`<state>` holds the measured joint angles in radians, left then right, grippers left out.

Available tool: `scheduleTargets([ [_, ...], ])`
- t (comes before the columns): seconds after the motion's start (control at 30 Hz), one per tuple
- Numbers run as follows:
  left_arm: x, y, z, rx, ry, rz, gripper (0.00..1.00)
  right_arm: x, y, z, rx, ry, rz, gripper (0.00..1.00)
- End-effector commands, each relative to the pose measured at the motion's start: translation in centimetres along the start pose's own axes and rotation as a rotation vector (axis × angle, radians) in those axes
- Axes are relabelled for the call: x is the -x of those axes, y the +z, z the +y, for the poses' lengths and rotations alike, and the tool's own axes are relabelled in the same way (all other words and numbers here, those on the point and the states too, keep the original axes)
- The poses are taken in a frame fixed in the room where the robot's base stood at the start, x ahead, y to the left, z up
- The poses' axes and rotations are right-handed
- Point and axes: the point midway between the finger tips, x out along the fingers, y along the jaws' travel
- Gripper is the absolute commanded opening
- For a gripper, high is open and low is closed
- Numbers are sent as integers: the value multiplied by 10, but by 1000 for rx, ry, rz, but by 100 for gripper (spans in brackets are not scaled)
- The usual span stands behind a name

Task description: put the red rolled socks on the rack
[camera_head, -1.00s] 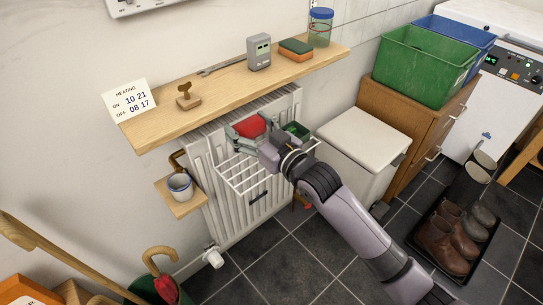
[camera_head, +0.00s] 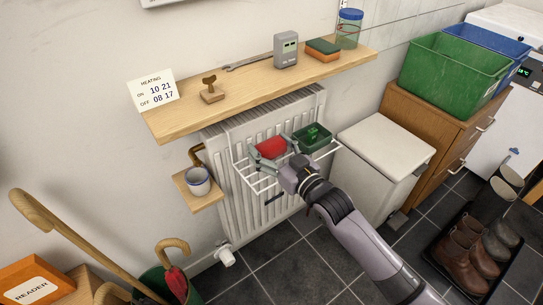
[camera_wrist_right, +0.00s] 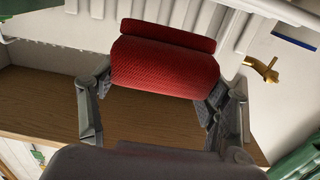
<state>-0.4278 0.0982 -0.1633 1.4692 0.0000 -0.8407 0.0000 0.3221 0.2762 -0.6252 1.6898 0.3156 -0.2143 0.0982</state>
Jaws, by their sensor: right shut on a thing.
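The red rolled socks (camera_head: 271,148) are between the fingers of my right gripper (camera_head: 270,156). In the right wrist view the red ribbed roll (camera_wrist_right: 165,68) lies across the gap between the two fingertips (camera_wrist_right: 160,98), which are shut on it. The white wire rack (camera_head: 262,184) hangs on the front of the radiator. The socks are over its back part, close to the radiator; I cannot tell whether they touch the wires. My gripper and wrist cover part of the rack. My left gripper is not in view.
A green tray (camera_head: 313,138) is just right of the socks at the rack's right end. A wooden shelf (camera_head: 250,93) with small objects overhangs the radiator (camera_head: 218,165). A mug (camera_head: 199,181) stands on a small ledge at left. A white bin (camera_head: 385,148) stands at right.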

Motion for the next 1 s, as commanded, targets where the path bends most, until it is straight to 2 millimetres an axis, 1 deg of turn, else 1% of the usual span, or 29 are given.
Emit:
scheduleTargets([
  [0.03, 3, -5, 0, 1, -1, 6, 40, 0, 12, 0, -1, 0, -3, 45],
  [0.1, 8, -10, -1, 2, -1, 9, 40, 0, 20, 0, 0, 0, -2, 45],
  [0.2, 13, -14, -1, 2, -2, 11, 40, 0, 27, 0, 0, 0, -1, 45],
  [0.47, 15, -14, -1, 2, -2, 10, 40, 0, 27, 0, 0, 0, 0, 45],
  [0.63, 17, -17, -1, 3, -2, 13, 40, 0, 31, 0, 0, 0, 0, 45],
  [0.67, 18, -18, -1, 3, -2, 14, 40, 0, 30, 0, 0, 0, 0, 71],
  [0.93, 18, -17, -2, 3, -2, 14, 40, 0, 30, 0, 0, 0, 0, 89],
  [1.0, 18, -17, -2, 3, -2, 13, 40, 0, 30, 0, 0, 0, 0, 90],
])
